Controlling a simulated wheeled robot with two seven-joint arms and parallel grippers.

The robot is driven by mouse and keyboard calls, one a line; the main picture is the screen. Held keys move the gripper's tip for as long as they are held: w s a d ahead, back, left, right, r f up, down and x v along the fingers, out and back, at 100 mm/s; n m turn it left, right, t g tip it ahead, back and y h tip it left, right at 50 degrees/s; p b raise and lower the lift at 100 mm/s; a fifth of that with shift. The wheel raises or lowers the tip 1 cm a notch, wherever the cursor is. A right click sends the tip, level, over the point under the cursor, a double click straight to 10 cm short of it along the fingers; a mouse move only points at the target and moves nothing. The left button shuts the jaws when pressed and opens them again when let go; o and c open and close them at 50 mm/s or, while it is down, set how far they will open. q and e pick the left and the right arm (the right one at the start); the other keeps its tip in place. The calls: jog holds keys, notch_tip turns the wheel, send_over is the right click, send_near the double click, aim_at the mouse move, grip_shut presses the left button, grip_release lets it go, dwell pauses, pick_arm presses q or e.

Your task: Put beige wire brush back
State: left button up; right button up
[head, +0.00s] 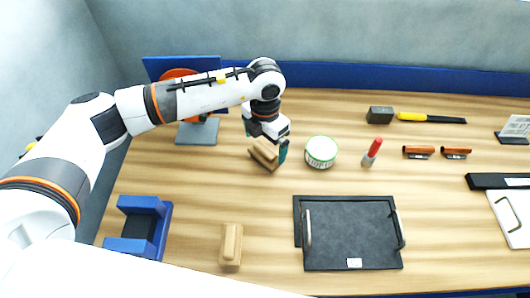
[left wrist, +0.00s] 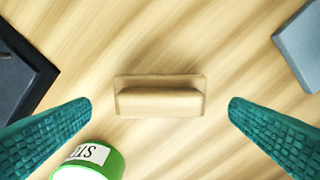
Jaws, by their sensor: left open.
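A beige wooden brush-like block (head: 264,154) with a raised handle lies on the wooden table below my left gripper (head: 268,144). In the left wrist view the same beige block (left wrist: 160,95) lies between the two teal fingers, with a clear gap on each side. The left gripper is open and empty above it. A second, similar beige block (head: 231,247) lies near the front of the table. Bristles are not visible on either block, so I cannot tell which one is the wire brush. My right gripper is not in view.
A green-and-white round tin (head: 321,152) stands just right of the left gripper. A blue holder (head: 138,228) stands at the left front. A black tray with handles (head: 350,235) lies front centre. A red-capped tube (head: 372,151) and orange-handled tools (head: 418,152) are farther right.

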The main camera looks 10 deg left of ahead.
aim_at(265, 149)
pick_arm(q)
notch_tip(265, 149, up, 6)
jog(key=shift+b, duration=0.8)
jog(key=shift+r, duration=0.5)
jog(key=shift+s, duration=0.1)
